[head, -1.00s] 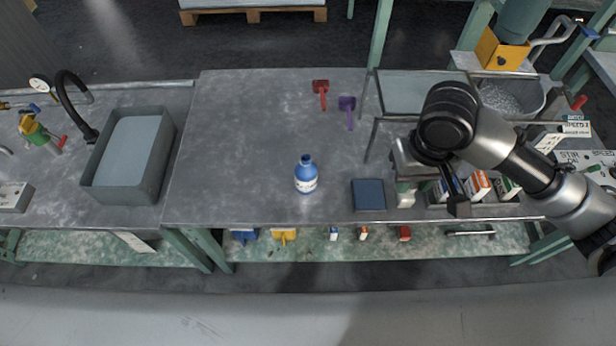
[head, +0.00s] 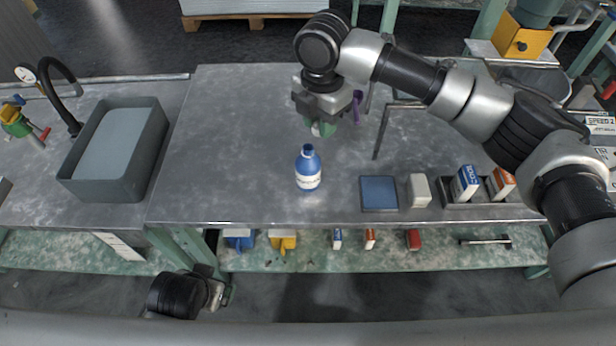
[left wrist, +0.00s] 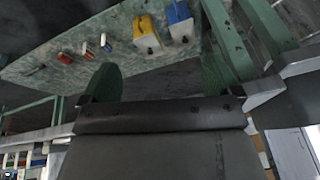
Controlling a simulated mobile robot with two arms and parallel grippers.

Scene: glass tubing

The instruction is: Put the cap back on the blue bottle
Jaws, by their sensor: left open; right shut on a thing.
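The blue bottle (head: 308,170) with a white label stands upright on the grey table, its neck showing at the top. My right gripper (head: 319,128), with green fingers, hangs just above and behind the bottle in the picture, apart from it. It is shut on a small pale thing that looks like the cap, mostly hidden by the fingers. My left gripper (head: 214,293) is low at the front, below the table edge. In the left wrist view its green fingers (left wrist: 160,80) are spread with nothing between them.
A blue square pad (head: 379,193), a white block (head: 419,190) and a tray (head: 462,204) of small boxes lie right of the bottle. A grey basin (head: 76,181) is at left. The table left of the bottle is clear.

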